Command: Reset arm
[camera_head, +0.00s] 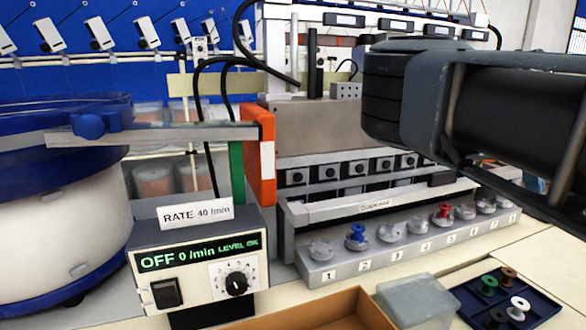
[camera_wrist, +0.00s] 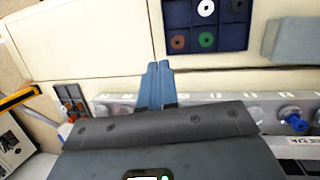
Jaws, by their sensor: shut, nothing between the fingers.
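My gripper (camera_wrist: 158,68) shows in the wrist view as two blue fingers pressed together, with nothing between them. They point over the pale bench, below a dark blue tray (camera_wrist: 186,45) and in front of the grey numbered rail (camera_wrist: 215,100). My dark arm fills the right of the head view, and the gripper itself is not visible there. The rail also shows in the head view (camera_head: 340,270) with a row of clear cups. A blue spool (camera_head: 356,236) and a red spool (camera_head: 443,211) stand on it.
The control box (camera_head: 200,262) reads OFF, 0/min, LEVEL OK. A blue and white bowl feeder (camera_head: 60,215) stands left. A cardboard box (camera_head: 325,310), a grey translucent block (camera_head: 417,298) and the spool tray (camera_head: 548,302) lie in front.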

